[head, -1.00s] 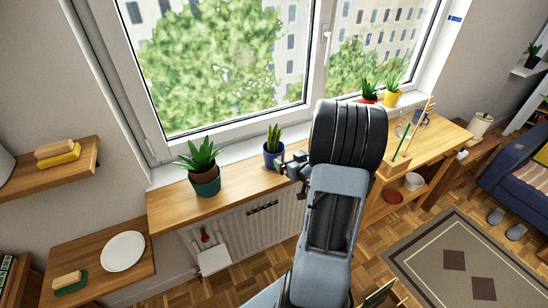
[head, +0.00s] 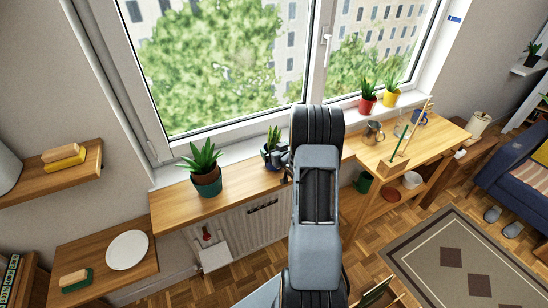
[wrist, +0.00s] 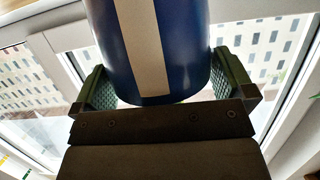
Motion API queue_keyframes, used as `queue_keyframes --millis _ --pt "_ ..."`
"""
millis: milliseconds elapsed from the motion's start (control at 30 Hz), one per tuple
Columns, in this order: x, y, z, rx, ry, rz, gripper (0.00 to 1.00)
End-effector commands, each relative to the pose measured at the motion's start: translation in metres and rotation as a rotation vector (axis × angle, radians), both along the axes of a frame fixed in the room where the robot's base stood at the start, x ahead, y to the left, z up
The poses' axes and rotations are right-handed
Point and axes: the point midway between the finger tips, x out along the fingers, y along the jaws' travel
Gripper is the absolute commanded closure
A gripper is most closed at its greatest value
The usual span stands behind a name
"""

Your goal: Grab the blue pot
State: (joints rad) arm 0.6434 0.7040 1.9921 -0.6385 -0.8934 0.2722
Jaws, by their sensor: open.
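The blue pot (head: 266,154) holds a spiky green plant and stands on the wooden windowsill ledge, partly covered by my gripper in the head view. In the wrist view the blue pot (wrist: 190,40), with a pale vertical stripe, fills the upper middle. My gripper (head: 280,160) is open at the pot. In the wrist view its two green textured fingers (wrist: 165,85) stand on either side of the pot, close to its walls. I cannot tell whether either finger touches it.
A dark green pot (head: 207,184) with a larger plant stands to the left on the ledge. Red (head: 367,105) and yellow (head: 390,98) pots stand to the right by the window. A metal mug (head: 374,132) is on the right-hand table. The ledge between the green and blue pots is clear.

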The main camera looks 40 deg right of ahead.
Motion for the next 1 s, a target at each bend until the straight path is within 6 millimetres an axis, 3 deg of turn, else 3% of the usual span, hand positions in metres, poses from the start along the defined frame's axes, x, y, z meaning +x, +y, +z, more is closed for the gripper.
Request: queue_keyframes --millis 333,1000 --pt "0.0045 -0.0007 -0.0017 0.000 0.000 0.000 0.02" --pt "0.0048 -0.0010 -0.0002 -0.001 -0.004 0.000 0.64"
